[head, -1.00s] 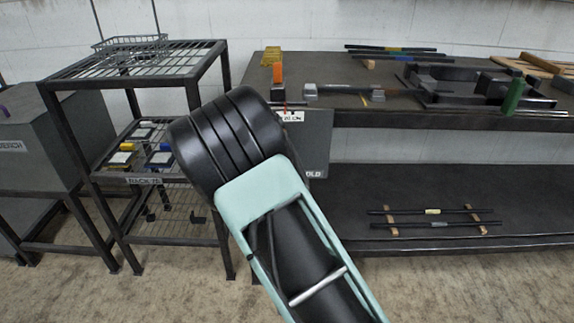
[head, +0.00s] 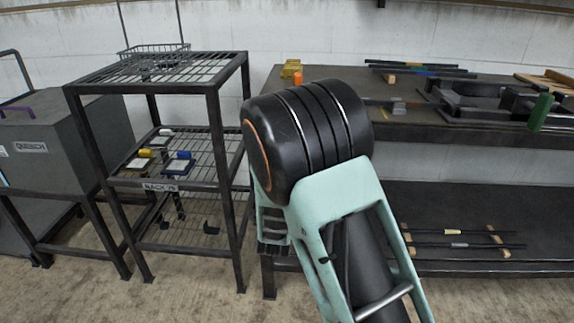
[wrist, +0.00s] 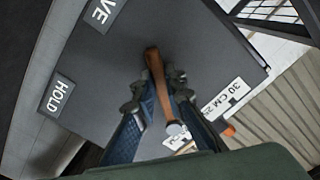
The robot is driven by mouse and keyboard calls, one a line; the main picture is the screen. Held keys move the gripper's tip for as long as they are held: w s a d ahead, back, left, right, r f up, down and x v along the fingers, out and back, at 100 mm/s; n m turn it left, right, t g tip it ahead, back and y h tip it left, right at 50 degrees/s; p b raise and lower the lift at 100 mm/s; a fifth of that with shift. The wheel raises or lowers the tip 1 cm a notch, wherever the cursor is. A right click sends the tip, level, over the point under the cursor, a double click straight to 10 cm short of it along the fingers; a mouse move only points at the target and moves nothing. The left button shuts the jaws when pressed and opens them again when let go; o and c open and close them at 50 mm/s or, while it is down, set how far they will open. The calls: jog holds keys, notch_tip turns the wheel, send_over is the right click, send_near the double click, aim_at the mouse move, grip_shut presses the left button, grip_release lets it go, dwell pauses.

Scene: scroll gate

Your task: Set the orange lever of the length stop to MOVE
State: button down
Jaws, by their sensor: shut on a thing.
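The orange lever (wrist: 156,78) shows in the wrist view as a brownish-orange bar between my fingers, on a dark grey panel. A round grey piece (wrist: 175,128) shows at its lower end. My gripper (wrist: 154,92) is shut on the lever, whose upper end sticks out past the fingertips. A HOLD label (wrist: 58,95) is at the left, and a partly cut-off label ending in VE (wrist: 101,11) is at the top. The lever's upper end points up, closer to the VE label than to HOLD. In the head view my arm hides the lever and the gripper.
A white label reading 30 CM (wrist: 226,98) is right of the fingers. In the head view, the workbench (head: 455,131) carries bars, dark fixtures and an upright green piece (head: 541,111). A small orange piece (head: 298,78) stands at its left end. A wire rack (head: 158,187) stands left of my arm.

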jog(key=shift+a, duration=0.1)
jog(key=c, duration=2)
grip_release()
jog(key=shift+o, duration=0.2)
jog(key=s, duration=1.2)
